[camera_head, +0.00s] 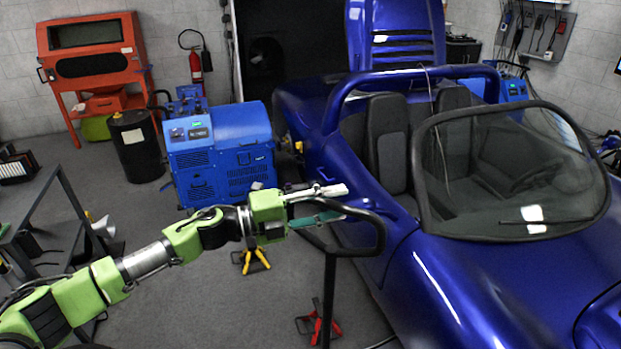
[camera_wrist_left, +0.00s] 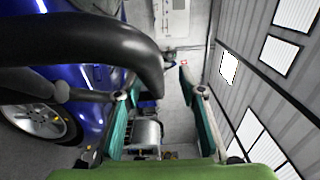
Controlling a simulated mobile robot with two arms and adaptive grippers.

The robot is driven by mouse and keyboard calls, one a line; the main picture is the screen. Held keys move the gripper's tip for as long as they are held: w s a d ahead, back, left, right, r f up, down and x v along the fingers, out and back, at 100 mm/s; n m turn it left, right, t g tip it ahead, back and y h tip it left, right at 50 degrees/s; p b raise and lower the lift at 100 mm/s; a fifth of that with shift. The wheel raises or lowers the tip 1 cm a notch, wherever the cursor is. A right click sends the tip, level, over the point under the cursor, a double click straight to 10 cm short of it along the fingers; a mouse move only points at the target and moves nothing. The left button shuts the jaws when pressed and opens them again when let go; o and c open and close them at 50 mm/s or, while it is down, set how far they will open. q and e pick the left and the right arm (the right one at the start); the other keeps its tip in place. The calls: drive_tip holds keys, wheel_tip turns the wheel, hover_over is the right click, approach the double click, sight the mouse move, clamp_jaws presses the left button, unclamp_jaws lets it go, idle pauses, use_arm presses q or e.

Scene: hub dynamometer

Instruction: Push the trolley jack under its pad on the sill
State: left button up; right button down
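A black handle (camera_head: 382,236) with a curved loop at its top stands on a post beside the blue car's near side. The post runs down out of the bottom of the head view, so what it joins to is hidden; the trolley jack's body is not clearly seen. My left gripper (camera_head: 342,203) is at the handle's upper bar, with its teal fingers apart. In the left wrist view the thick black handle (camera_wrist_left: 85,42) curves across the upper left and its bend reaches toward the gap between the fingers (camera_wrist_left: 155,95). The sill pad cannot be made out. My right gripper is not in view.
The blue car (camera_head: 440,285) fills the right side. A yellow stand (camera_head: 254,260) and a red stand-like item (camera_head: 318,324) are on the floor. A blue machine (camera_head: 222,155), black drum (camera_head: 136,146) and orange cabinet (camera_head: 92,52) stand behind.

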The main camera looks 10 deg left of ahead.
use_arm(q)
drive_tip(key=shift+s+f, duration=0.1)
drive_tip(key=shift+f, duration=0.1)
drive_tip(key=shift+f, duration=0.15)
